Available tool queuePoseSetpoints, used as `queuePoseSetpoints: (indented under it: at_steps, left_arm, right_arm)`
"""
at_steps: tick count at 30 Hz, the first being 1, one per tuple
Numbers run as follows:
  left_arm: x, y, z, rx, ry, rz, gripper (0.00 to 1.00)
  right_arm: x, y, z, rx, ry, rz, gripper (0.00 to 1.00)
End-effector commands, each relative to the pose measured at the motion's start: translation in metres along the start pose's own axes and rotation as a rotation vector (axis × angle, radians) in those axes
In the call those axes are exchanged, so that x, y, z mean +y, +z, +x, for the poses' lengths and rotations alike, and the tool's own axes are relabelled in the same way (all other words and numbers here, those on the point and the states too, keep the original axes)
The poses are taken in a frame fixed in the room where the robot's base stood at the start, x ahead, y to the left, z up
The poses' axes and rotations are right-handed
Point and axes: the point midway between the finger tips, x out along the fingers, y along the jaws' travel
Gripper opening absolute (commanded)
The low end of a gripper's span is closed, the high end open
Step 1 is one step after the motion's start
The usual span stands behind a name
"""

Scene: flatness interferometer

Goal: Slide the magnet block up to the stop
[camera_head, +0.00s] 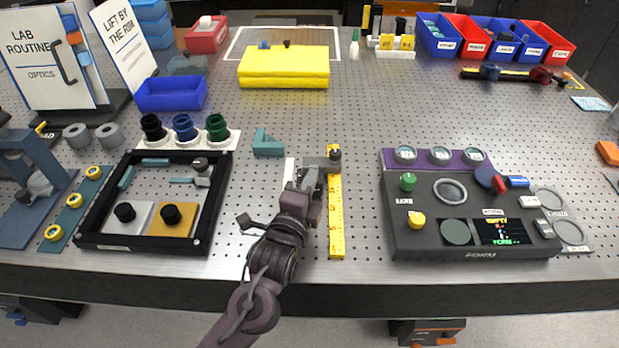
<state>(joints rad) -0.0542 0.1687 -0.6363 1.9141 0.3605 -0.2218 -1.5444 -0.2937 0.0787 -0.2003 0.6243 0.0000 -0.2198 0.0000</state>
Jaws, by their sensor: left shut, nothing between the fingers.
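A yellow ruler (337,220) lies on the perforated table, running away from the front edge. At its far end is a grey block (322,162) with a small black and yellow piece (334,152) beside it. Which of these is the magnet block and which the stop, I cannot tell for sure. My left gripper (309,178) is shut and empty, just left of the ruler and at the near side of the grey block. Whether it touches the block is unclear. The gripper hides part of the area left of the ruler. My right gripper is not in view.
A teal angled block (267,143) and a white strip (289,170) lie left of the gripper. A black-framed tray (215,215) stands further left. A dark control console (420,235) stands right of the ruler. A yellow case (284,68) lies behind; the table before it is mostly clear.

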Motion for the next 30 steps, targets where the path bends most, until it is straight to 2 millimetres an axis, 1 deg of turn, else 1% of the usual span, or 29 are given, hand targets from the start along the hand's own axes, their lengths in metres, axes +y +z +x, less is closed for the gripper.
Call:
queuePoseSetpoints:
  at_steps: [11, 16, 24, 30]
  left_arm:
    - [0.0, 0.002, 0.002, 0.0, 0.0, 0.001, 0.0]
    - [-0.002, 0.015, 0.014, -0.001, 0.0, 0.004, 0.0]
    - [0.001, 0.015, 0.015, 0.0, 0.0, 0.0, 0.0]
    - [-0.001, 0.016, 0.015, 0.0, 0.0, 0.0, 0.0]
  right_arm:
    - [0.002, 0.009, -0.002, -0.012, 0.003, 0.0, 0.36]
    - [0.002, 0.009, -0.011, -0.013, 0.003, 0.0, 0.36]
    - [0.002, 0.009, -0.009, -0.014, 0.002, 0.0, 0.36]
    - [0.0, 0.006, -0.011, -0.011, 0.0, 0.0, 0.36]
